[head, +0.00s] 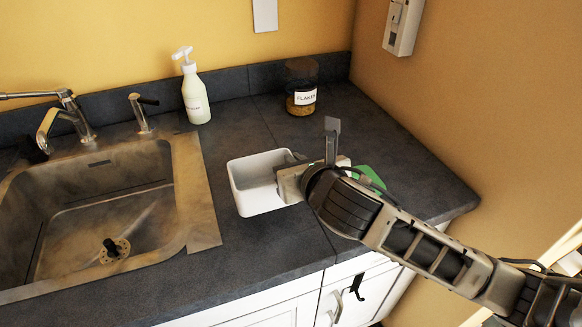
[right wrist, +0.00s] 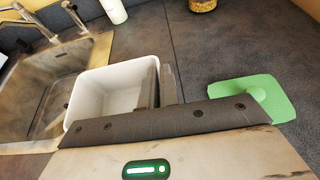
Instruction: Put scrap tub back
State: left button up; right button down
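The scrap tub (head: 248,176), a white open box, is at the dark counter just right of the sink and looks empty. It also shows in the right wrist view (right wrist: 98,92). My right gripper (head: 291,168) is at the tub's right wall. In the right wrist view its two dark fingers (right wrist: 159,84) are close together, one inside the tub and one outside, with the wall between them. I cannot tell whether the tub's base touches the counter. My left gripper is not in view.
The steel sink (head: 190,190) with its tap (head: 66,115) lies left of the tub. A soap bottle (head: 195,95) and a flakes jar (head: 301,88) stand at the back. A flat green piece (right wrist: 252,97) lies right of the gripper. Counter between them is clear.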

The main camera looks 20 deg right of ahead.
aim_at(265, 182)
jog(key=f, duration=0.3)
jog(key=shift+w+f, duration=0.15)
jog(key=shift+w, duration=0.25)
jog(key=shift+s+d+f, duration=0.1)
jog(key=shift+f, duration=0.25)
jog(key=shift+f, duration=0.2)
jog(key=c, duration=1.6)
grip_release()
jog(key=shift+c, duration=0.2)
jog(key=shift+r, duration=0.1)
